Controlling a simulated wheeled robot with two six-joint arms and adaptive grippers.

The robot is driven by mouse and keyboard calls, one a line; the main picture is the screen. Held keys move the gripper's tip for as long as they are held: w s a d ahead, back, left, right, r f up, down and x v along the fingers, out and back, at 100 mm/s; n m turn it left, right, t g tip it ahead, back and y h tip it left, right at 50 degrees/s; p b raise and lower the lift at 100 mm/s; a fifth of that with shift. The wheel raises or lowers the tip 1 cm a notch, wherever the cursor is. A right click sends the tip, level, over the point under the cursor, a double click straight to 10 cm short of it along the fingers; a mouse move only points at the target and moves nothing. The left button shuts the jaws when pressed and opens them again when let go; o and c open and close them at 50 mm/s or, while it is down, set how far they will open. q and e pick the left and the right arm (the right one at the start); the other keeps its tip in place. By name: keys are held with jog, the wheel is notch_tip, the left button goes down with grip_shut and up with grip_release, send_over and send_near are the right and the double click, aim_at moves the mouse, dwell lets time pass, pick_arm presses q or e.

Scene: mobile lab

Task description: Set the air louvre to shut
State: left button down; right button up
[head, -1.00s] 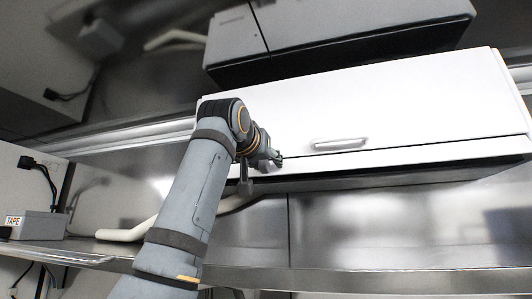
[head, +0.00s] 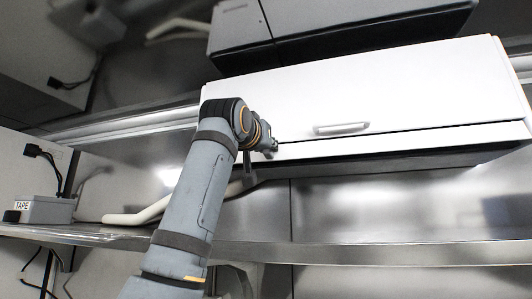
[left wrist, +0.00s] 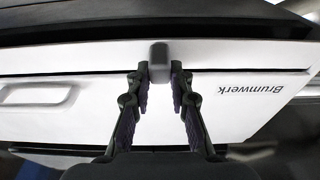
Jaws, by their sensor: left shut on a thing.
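A white cabinet front (head: 400,90) with a bar handle (head: 341,128) spans the upper right of the head view. My left gripper (head: 272,146) is at its lower left edge, partly hidden by my own arm. In the left wrist view the fingers of my left gripper (left wrist: 158,76) are at a small grey block-shaped tab (left wrist: 158,62), shut on it. My right gripper is not in view.
A metal shelf (head: 400,252) runs below the cabinet. A grey box marked TAPE (head: 42,210) stands on its left end, with a pale curved tube (head: 135,216) beside it. A grey unit (head: 340,25) is above the cabinet.

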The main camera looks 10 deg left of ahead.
pick_arm(q)
jog(key=shift+w+f+t+b, duration=0.15)
jog(key=shift+f+t+b, duration=0.3)
jog(key=shift+t, duration=0.15)
jog(key=shift+r, duration=0.15)
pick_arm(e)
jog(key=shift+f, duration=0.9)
